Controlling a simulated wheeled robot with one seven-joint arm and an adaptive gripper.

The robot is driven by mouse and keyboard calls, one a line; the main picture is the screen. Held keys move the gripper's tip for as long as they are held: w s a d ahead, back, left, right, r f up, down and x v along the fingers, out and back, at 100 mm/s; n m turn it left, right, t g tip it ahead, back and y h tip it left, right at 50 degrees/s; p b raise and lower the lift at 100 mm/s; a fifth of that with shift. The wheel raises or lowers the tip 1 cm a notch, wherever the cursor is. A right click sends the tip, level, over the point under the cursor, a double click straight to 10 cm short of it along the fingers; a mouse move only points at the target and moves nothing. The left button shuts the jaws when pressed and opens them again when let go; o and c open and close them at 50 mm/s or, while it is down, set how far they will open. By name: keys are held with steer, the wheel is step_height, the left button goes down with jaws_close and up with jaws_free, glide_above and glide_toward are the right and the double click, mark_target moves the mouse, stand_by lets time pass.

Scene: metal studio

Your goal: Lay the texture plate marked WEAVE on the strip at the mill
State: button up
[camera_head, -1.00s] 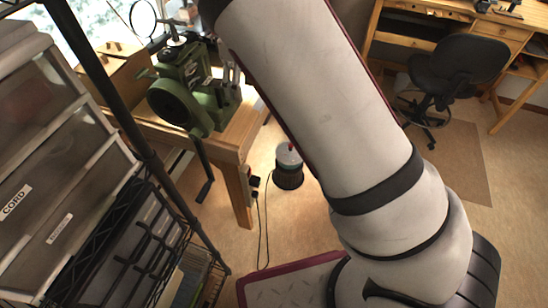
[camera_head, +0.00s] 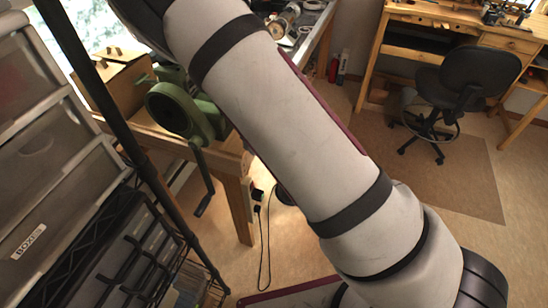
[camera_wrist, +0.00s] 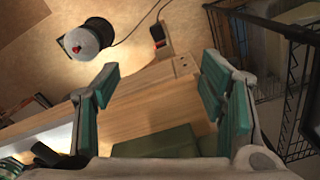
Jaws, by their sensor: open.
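The green mill (camera_head: 180,108) stands on the wooden bench (camera_head: 165,138) in the head view, its crank hanging down at the front. My arm covers its upper right part. My gripper (camera_wrist: 158,85) is open and empty in the wrist view, its teal-padded fingers spread above bare wood. A green surface (camera_wrist: 160,142) shows below between the fingers; I cannot tell if it is part of the mill. In the head view my gripper is out of sight. I can make out neither a plate marked WEAVE nor the strip.
Labelled drawers (camera_head: 45,165) and a black wire rack (camera_head: 150,245) stand close on the left. A grey canister with a red knob (camera_wrist: 88,40) stands on the floor. A chair (camera_head: 465,85) and a desk (camera_head: 455,30) are at the back right.

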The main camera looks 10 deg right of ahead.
steer(key=d+f+m+b, duration=0.3)
steer(key=d+f, duration=0.1)
steer(key=f, duration=0.6)
steer(key=shift+d+f+b, duration=0.15)
steer(key=shift+f+b, duration=0.15)
steer(key=shift+b, duration=0.05)
